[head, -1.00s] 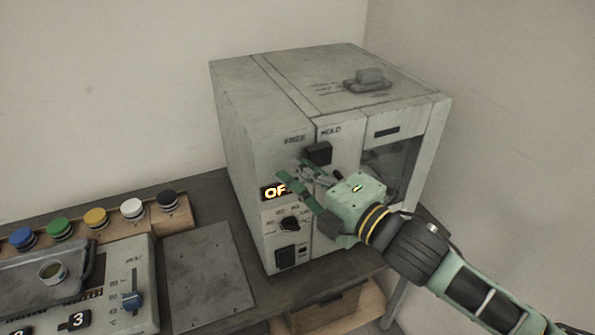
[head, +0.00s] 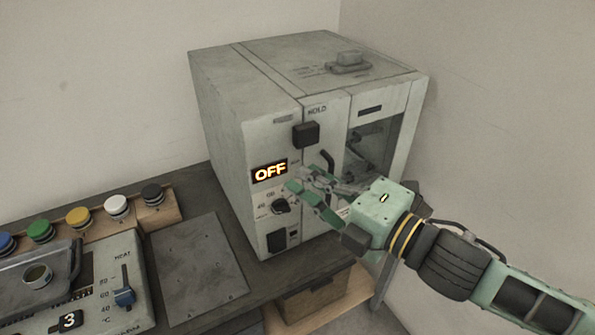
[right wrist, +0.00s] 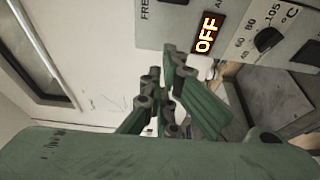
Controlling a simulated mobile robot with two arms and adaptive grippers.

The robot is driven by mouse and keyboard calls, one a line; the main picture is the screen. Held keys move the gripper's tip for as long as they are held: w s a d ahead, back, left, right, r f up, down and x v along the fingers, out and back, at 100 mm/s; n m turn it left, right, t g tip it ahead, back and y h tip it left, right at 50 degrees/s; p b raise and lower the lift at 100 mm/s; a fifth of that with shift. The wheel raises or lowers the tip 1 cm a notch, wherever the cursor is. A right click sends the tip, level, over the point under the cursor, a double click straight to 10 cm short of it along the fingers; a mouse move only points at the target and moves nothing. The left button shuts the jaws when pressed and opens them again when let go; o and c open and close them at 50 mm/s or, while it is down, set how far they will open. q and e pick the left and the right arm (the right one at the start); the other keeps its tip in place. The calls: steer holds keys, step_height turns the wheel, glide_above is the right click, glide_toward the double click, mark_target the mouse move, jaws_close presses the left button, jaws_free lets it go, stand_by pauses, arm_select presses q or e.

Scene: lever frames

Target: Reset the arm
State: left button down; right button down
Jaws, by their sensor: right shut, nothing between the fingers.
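My right gripper (head: 298,187) reaches in from the right in the head view, its green fingers shut and empty. It is in front of the grey box-shaped machine (head: 225,110), just below and right of the lit display (head: 269,171) reading OFF. The fingers (right wrist: 190,72) also show in the right wrist view, below the same display (right wrist: 207,35). I cannot tell whether they touch the front panel. The machine's dark dial (head: 280,206) shows left of the fingers. A black square block (head: 305,135) is above them, under the word HOLD. My left gripper is out of view.
A row of coloured buttons, including a yellow one (head: 78,217), lies at left on a wooden strip. A heater panel with a blue slider (head: 124,297) and a flat grey plate (head: 197,268) share the bench. Walls stand behind and right of the machine.

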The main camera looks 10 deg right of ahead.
steer(key=shift+s+d, duration=0.1)
steer(key=shift+d, duration=0.2)
steer(key=shift+a, duration=0.1)
steer(key=shift+f, duration=0.1)
